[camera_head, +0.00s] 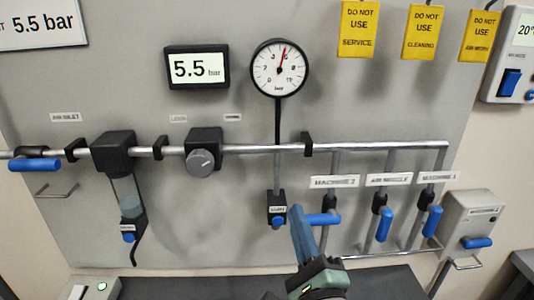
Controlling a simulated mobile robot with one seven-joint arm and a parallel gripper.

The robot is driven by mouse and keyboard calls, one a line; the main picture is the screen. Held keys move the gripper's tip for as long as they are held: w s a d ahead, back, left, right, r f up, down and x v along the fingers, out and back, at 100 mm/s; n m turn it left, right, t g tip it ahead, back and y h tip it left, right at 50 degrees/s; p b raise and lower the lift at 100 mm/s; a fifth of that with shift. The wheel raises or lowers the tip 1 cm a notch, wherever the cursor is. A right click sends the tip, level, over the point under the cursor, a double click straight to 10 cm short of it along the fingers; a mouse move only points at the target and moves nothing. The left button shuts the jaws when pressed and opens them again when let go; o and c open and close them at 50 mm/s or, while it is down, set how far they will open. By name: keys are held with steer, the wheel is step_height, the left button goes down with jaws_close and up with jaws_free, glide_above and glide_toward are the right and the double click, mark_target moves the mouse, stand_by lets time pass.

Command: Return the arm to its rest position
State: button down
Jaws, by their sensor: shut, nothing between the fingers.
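My gripper (297,212) reaches up from the bottom middle of the head view. Its blue-grey fingers are together and hold nothing. The green and black wrist behind them is cut off by the bottom edge. In the picture the fingertips lie between the small black valve (277,206) under the gauge and the horizontal blue handle (323,219) of the first branch on the right. I cannot tell whether they touch that handle. Most of the arm is out of view.
A grey panel carries a horizontal pipe (240,149), a dial gauge (279,69) and a display (197,67) reading 5.5 bar. The inlet's blue handle (35,165) lies along the pipe. Two branch handles (384,224) (432,221) hang down. A dark surface (190,288) lies below.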

steer(key=s+a+r+n+t+y, duration=0.15)
steer(key=a+r+n, duration=0.25)
steer(key=r+n, duration=0.75)
steer(key=s+r+n+t+h, duration=0.1)
steer(key=s+r+n+t, duration=0.1)
steer(key=r, duration=0.5)
steer(key=s+a+r+n+t+h, duration=0.1)
steer(key=s+r+n+h, duration=0.1)
steer(key=s+r+n, duration=0.3)
steer(key=s+r+n+t+h, duration=0.1)
steer(key=s+r+n, duration=0.3)
steer(key=r, duration=0.6)
steer(key=shift+s+a+t, duration=0.4)
steer(key=shift+s+t, duration=0.2)
steer(key=shift+t, duration=0.25)
steer(key=c, duration=1.5)
jaws_free()
steer(key=shift+c, duration=0.2)
